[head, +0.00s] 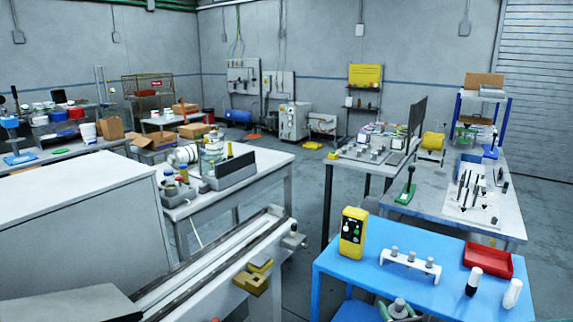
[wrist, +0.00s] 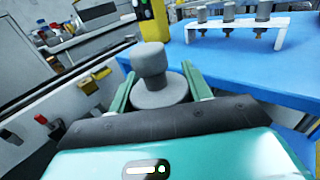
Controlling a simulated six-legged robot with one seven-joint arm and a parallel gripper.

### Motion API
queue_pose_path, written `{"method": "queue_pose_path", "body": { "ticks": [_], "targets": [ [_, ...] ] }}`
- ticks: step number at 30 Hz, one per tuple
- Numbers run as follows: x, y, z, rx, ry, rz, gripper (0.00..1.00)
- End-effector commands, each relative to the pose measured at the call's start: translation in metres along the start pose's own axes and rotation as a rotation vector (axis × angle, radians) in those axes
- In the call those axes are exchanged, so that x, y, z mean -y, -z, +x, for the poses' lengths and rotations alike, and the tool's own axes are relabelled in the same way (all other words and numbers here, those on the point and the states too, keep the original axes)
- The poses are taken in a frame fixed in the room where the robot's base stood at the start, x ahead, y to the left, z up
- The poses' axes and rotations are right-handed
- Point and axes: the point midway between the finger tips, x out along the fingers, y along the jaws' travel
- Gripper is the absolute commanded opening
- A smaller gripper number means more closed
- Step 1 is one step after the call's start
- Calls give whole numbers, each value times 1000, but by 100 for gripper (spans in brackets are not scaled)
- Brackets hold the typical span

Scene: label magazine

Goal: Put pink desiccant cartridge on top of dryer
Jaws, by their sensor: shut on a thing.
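My gripper (wrist: 160,82) has green fingers and is shut on a grey knobbed piece (wrist: 151,60) with a round head and a wide round base. The piece stands roughly upright between the fingers. In the head view my gripper (head: 399,314) and the piece show at the bottom edge, by the front of the blue table (head: 335,268). I cannot make out a pink cartridge in either view; the held piece looks grey. I cannot tell which thing is the dryer.
On the blue table are a yellow box (head: 352,233) with buttons, a white rack (head: 409,264) with grey knobbed pieces, a red tray (head: 488,260), and a black-and-white bottle (head: 474,281) beside a white one (head: 512,294). A machine rail (head: 215,262) lies left.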

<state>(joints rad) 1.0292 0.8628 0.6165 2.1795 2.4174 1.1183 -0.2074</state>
Motion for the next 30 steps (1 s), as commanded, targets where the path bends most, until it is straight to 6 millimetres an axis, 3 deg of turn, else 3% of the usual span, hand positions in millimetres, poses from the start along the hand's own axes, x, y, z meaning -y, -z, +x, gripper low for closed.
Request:
{"method": "queue_pose_path", "body": {
  "ticks": [1,6,15,21,30],
  "targets": [
    [-20,16,2,-3,11,12,0],
    [-68,52,2,-2,63,10,0],
    [-137,102,-9,-1,119,3,0],
    [-156,114,-15,3,131,-1,0],
    [-156,116,-15,5,133,-1,0]
  ]
}}
